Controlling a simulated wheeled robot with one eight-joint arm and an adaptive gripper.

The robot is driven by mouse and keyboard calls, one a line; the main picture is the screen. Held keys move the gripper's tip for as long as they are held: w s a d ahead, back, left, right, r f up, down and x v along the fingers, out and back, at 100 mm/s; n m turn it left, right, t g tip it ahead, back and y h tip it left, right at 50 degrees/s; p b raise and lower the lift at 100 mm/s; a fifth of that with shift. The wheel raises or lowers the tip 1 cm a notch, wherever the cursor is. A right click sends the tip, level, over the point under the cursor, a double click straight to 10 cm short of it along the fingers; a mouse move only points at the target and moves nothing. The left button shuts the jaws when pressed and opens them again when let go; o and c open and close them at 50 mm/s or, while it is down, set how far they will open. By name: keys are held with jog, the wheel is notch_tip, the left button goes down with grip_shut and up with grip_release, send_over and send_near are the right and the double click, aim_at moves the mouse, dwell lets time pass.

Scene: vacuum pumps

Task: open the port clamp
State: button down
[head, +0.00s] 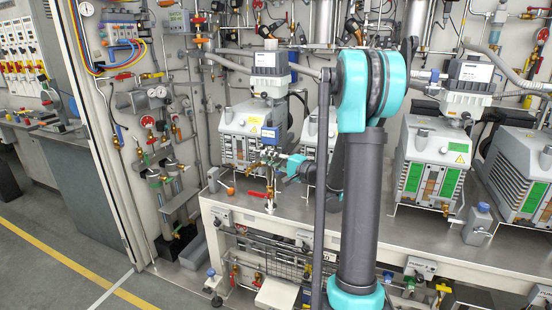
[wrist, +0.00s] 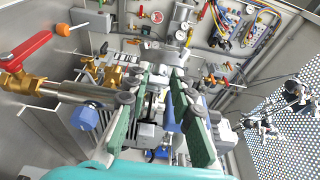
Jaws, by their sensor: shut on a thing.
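My gripper (head: 284,163) reaches left from my teal and grey arm to the pipe fittings at the bench's left end. In the wrist view, its two green-padded fingers (wrist: 160,90) point away, shut on a small grey metal part between their tips. This part looks like the port clamp (wrist: 156,86), but the fingers hide much of it and its latch cannot be made out. In the head view the clamp is too small to tell apart. Brass valves with a red lever (head: 263,194) stand beside the gripper, and the lever shows large at left in the wrist view (wrist: 27,50).
Vacuum pumps stand on the bench (head: 390,225): one behind my gripper (head: 241,135), others to the right (head: 431,165). A blue knob (wrist: 84,117) is left of the fingers. Pipes and gauges (head: 157,92) cover the back panel. The floor (head: 50,255) at left is clear.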

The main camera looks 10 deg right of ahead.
aim_at(258, 159)
jog(key=a, duration=0.4)
jog(key=shift+s, duration=0.15)
jog(key=shift+w+a+m+t+h, duration=0.25)
jog(key=shift+a+m+t+h, duration=0.4)
jog(key=shift+h, duration=0.25)
jog(key=shift+w+a+m+t+h, duration=0.25)
jog(key=shift+a+m+t+h, duration=0.25)
jog(key=shift+m+h, duration=0.35)
jog(key=shift+w+a+m+t+h, duration=0.25)
jog(key=shift+a+m+t+h, duration=0.35)
jog(key=shift+h, duration=0.35)
jog(key=shift+d, duration=0.1)
jog(key=c, duration=1.3)
grip_release()
jog(key=shift+w, duration=0.1)
jog(key=shift+d, duration=0.1)
jog(key=v, duration=1.2)
